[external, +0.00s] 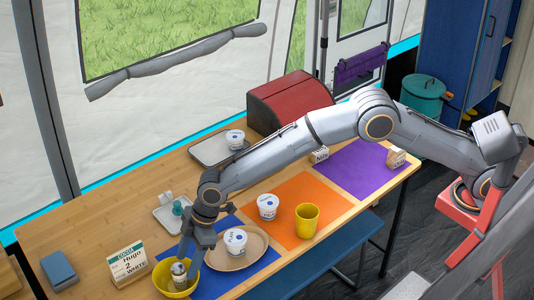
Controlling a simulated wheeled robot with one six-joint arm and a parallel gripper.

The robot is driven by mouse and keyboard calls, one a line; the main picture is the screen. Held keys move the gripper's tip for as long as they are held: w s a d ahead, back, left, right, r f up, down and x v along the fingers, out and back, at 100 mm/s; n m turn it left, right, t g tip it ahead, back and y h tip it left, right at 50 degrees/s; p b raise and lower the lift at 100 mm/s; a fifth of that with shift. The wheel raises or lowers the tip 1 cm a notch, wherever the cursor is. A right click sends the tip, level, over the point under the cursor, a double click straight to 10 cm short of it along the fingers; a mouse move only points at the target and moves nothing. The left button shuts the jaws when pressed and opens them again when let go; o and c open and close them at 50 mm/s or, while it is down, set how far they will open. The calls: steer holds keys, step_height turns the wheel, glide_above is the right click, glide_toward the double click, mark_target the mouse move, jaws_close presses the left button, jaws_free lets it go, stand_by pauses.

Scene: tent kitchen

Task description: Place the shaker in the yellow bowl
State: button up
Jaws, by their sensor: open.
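The yellow bowl (163,284) stands at the near left of the table, by the left edge of the blue mat. A small shaker (179,274) with a metallic top and a pale body is inside the bowl and looks roughly upright. My gripper (187,256) points down just above the bowl and the shaker's top. Its jaws are open. From this angle I cannot tell whether a finger touches the shaker. The bowl's front wall hides the shaker's base.
A tan oval plate (256,260) with a white cup (235,241) is right of the bowl. A name card (128,262) stands left of it. A tray (166,218) with small items lies behind. A yellow cup (307,220) and another white cup (267,206) stand on the orange mat.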

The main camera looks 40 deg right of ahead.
steer(key=b+v, duration=0.1)
steer(key=v, duration=0.9)
steer(key=shift+d+r, duration=0.2)
steer(key=shift+r, duration=0.1)
steer(key=shift+d, duration=0.1)
steer(key=w+d+f+m+h, duration=0.1)
steer(key=w+d+m, duration=0.2)
steer(key=d, duration=0.9)
steer(key=w+d+m+h, duration=0.1)
steer(key=w+d+m, duration=0.1)
steer(key=d, duration=1.1)
steer(key=w+d+f+m+h, duration=0.1)
steer(key=w+d+m, duration=0.2)
steer(key=d, duration=0.9)
steer(key=s+d+f+m, duration=0.1)
steer(key=s+d+m, duration=0.1)
steer(key=s+d, duration=0.4)
steer(key=s+d+f+m+h, duration=0.1)
steer(key=s+d+f+m, duration=0.1)
steer(key=s+d, duration=0.5)
steer(key=s+d+f+m+g, duration=0.1)
steer(key=s+d+m, duration=0.2)
steer(key=s+d, duration=0.4)
steer(key=d, duration=0.9)
steer(key=shift+f, duration=0.4)
steer(key=shift+d, duration=0.15)
